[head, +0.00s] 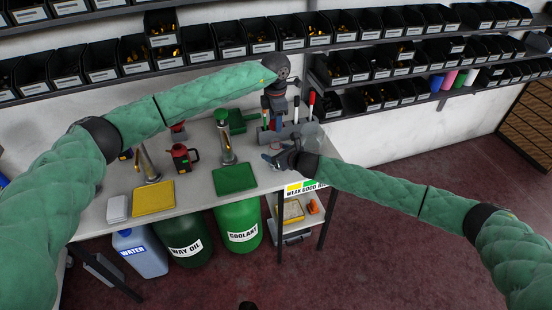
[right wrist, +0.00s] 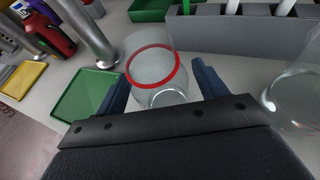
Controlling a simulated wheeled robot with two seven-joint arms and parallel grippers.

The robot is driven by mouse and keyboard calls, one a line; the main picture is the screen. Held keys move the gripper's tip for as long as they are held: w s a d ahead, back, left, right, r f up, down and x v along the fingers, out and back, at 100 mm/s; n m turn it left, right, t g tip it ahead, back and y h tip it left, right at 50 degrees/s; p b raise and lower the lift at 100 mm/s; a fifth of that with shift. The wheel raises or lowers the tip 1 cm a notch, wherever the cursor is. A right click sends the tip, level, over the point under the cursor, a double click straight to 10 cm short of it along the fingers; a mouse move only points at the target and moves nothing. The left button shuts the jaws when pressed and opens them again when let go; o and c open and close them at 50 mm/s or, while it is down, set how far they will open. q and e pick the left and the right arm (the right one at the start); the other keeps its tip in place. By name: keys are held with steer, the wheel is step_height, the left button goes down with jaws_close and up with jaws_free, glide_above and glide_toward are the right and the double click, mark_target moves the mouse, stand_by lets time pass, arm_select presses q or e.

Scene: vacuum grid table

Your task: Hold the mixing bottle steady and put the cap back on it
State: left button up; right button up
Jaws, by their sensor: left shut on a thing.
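My right gripper (head: 279,152) is over the table's right end. In the right wrist view its two blue fingers (right wrist: 159,78) stand spread apart, with a clear round vessel with a red ring (right wrist: 153,68) between or just beyond them. This looks like the mixing bottle; I cannot tell whether the fingers touch it. A second clear glass vessel (right wrist: 296,98) shows at the right edge. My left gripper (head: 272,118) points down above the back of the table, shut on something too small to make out. I cannot pick out the cap for certain.
A grey holder with coloured handles (head: 311,103) stands behind the grippers. A green tray (head: 234,179), a yellow tray (head: 153,198), a red can (head: 182,157) and a metal cylinder (head: 225,142) are to the left on the table (head: 200,190). Shelves of black bins line the wall.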

steer(key=c, duration=1.2)
arm_select(q)
steer(key=shift+f, duration=2.45)
steer(key=shift+f, duration=0.1)
steer(key=shift+f, duration=0.8)
steer(key=shift+f, duration=0.5)
